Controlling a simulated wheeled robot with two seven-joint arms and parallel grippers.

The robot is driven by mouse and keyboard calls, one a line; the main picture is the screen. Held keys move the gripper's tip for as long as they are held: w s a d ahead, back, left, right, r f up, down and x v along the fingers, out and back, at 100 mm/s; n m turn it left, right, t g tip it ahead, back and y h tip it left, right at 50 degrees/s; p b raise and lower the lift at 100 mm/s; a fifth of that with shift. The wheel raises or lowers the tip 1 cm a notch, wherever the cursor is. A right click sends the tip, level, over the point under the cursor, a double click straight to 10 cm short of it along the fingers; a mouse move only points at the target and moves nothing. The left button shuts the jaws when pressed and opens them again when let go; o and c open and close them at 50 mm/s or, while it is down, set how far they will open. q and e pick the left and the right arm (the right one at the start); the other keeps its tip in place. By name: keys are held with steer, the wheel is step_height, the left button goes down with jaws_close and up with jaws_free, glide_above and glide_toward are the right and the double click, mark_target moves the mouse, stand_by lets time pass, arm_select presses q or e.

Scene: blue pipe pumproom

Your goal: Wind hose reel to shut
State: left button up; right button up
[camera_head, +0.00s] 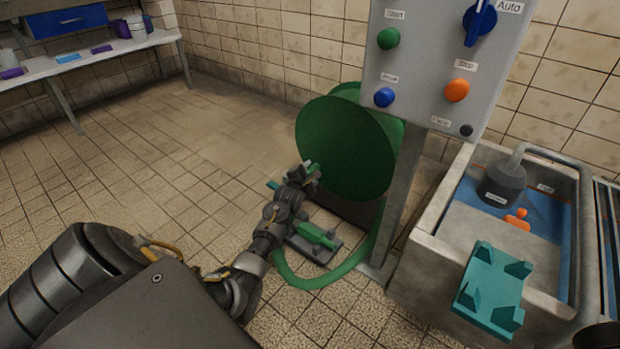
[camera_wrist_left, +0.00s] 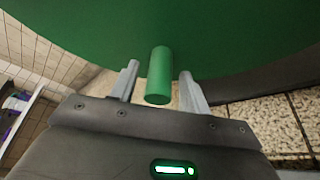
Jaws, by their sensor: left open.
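The green hose reel (camera_head: 345,148) stands on the floor behind the grey panel's post. Its round face also fills the top of the left wrist view (camera_wrist_left: 230,40). A green crank handle (camera_wrist_left: 159,75) sticks out from that face. My left gripper (camera_head: 308,174) is at the lower left of the reel. In the left wrist view its two fingers (camera_wrist_left: 157,85) stand apart, one on each side of the handle, with gaps showing. A green hose (camera_head: 318,280) curves over the floor below the reel. My right gripper is not seen.
A grey control panel (camera_head: 430,60) with coloured buttons and a blue knob stands right of the reel. A sink (camera_head: 420,260) with a teal block (camera_head: 492,290) on its edge is at the right. A bench (camera_head: 90,57) is at the far left.

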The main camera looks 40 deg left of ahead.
arm_select(q)
jaws_close()
stand_by(0.4)
